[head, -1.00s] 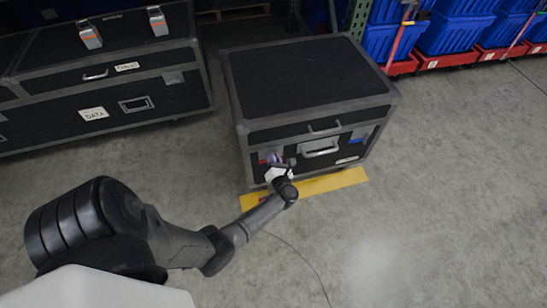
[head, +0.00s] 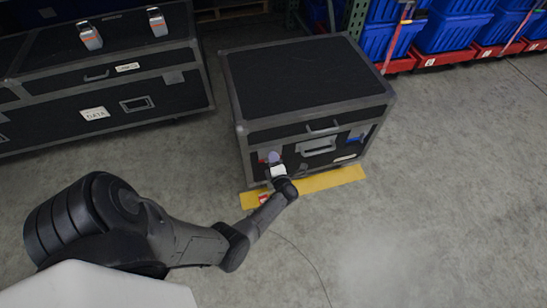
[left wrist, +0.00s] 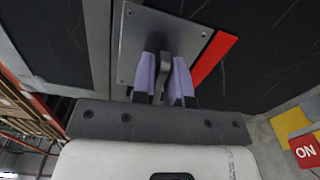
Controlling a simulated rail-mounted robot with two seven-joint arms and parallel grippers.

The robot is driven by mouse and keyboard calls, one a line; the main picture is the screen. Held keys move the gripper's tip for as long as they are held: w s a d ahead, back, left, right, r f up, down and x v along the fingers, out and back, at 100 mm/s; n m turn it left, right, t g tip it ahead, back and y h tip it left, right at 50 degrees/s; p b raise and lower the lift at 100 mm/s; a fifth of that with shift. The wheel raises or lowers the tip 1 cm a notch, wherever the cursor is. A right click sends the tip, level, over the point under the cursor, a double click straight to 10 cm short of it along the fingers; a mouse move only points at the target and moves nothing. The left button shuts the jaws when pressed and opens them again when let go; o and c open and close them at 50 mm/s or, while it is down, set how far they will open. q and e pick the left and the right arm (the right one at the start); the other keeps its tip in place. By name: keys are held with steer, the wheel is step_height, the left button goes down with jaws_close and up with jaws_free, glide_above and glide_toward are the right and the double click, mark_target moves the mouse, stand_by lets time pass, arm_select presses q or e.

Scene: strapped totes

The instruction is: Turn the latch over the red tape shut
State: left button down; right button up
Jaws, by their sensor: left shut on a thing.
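The black case (head: 300,75) with grey metal edges stands on the floor. Red tape (head: 262,158) is at the left of its front; it shows as a red strip beside the metal latch plate (left wrist: 134,40) in the left wrist view. My left gripper (head: 273,158) is at that latch. Its two purple fingers are shut on the dark grey latch handle (left wrist: 165,60), one on each side. The handle stands roughly upright in the left wrist view, and the fingers hide part of it. My right gripper is not in view.
Blue tape (head: 357,135) marks the right of the case front, beside the handle (head: 318,147). Yellow floor tape (head: 325,181) runs before the case. A larger black case (head: 150,105) stands at left. Blue bins (head: 455,35) are at upper right. The floor at right is clear.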

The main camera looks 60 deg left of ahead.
arm_select(q)
steer(key=shift+m, duration=0.6)
steer(key=shift+f, duration=0.1)
steer(key=c, duration=1.2)
jaws_free()
steer(key=shift+c, duration=0.2)
steer(key=shift+d, duration=0.1)
